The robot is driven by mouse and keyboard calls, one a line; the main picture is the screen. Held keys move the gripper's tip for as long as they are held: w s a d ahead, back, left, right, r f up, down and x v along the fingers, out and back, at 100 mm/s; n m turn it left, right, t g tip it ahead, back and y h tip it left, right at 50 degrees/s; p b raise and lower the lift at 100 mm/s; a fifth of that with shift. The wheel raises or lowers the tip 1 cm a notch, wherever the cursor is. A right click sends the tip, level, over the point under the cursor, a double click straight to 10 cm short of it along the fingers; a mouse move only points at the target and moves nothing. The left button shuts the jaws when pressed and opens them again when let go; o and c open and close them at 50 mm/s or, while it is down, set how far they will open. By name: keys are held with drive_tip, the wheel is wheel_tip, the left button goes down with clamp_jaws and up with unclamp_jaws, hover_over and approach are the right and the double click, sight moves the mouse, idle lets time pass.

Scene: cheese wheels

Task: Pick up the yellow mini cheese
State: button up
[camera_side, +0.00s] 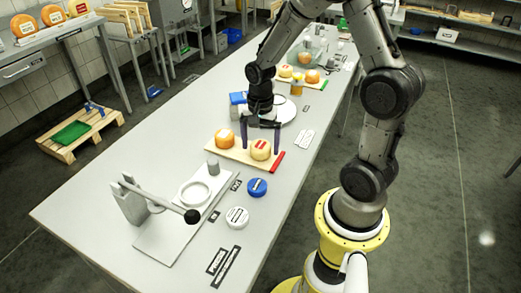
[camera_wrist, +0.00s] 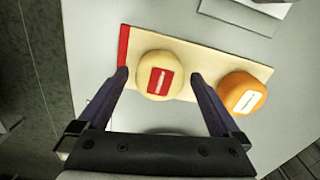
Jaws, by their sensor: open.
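The yellow mini cheese (camera_side: 260,149) is a pale yellow round with a red label, lying on a wooden board (camera_side: 233,152) with a red end. It also shows in the wrist view (camera_wrist: 159,75), near the board's red end. My gripper (camera_side: 262,150) points down over it, open, with one finger on either side. In the wrist view the fingertips (camera_wrist: 159,75) flank the cheese, left and right. I cannot tell whether they touch it. Nothing is held.
An orange cheese (camera_side: 225,138) sits on the same board, close to my gripper; it shows right of the finger in the wrist view (camera_wrist: 243,92). A blue disc (camera_side: 257,187), a white disc (camera_side: 237,217) and a lever press (camera_side: 165,205) stand in front. A white plate (camera_side: 285,110) is behind.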

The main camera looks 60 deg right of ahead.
drive_tip(key=c, duration=1.4)
drive_tip(key=shift+r, duration=0.15)
drive_tip(key=shift+r, duration=0.6)
drive_tip(key=s+a+r, duration=0.5)
drive_tip(key=s+r, duration=0.6)
drive_tip(key=s, duration=0.2)
drive_tip(key=shift+r, duration=0.3)
